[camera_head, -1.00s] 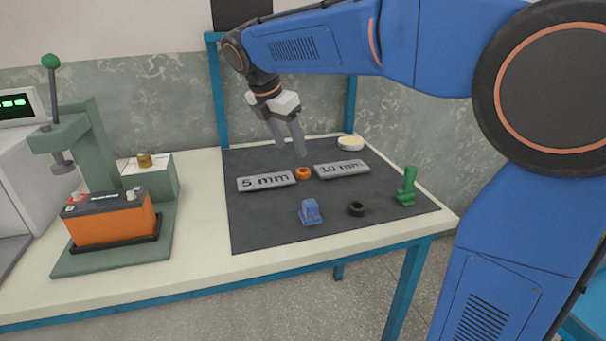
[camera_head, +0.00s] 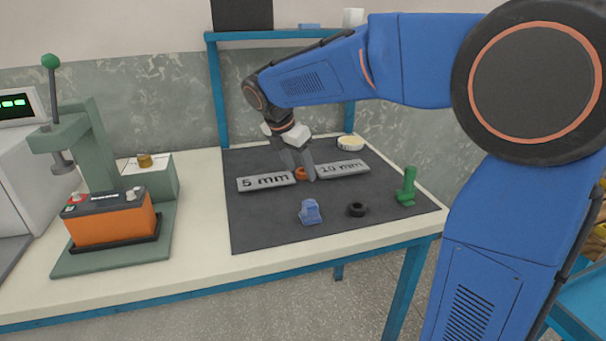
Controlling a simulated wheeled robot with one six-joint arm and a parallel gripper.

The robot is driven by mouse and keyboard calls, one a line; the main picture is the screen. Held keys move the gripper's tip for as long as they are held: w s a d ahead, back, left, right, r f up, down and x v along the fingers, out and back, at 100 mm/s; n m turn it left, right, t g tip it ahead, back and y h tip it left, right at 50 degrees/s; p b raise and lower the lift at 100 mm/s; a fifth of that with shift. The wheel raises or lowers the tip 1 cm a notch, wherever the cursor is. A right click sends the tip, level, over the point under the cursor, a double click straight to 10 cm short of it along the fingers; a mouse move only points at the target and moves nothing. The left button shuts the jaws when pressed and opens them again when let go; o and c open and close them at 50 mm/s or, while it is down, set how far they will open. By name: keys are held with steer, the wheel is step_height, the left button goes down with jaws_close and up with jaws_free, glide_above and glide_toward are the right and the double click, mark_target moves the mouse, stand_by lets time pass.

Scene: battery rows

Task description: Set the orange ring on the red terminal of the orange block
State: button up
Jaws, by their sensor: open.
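I cannot tell whether the fingers touch the ring. The orange block (camera_head: 112,224), a battery with a dark top, sits in a black tray on the green press base at the left. Its red terminal (camera_head: 78,198) is at the left of its top, and a second, greyish terminal is at the right.
A blue part (camera_head: 310,212), a black ring (camera_head: 356,209) and a green part (camera_head: 406,188) lie nearer. The green press (camera_head: 85,150) stands over the block. The pale table between is clear.

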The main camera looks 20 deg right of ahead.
steer(key=c, duration=1.2)
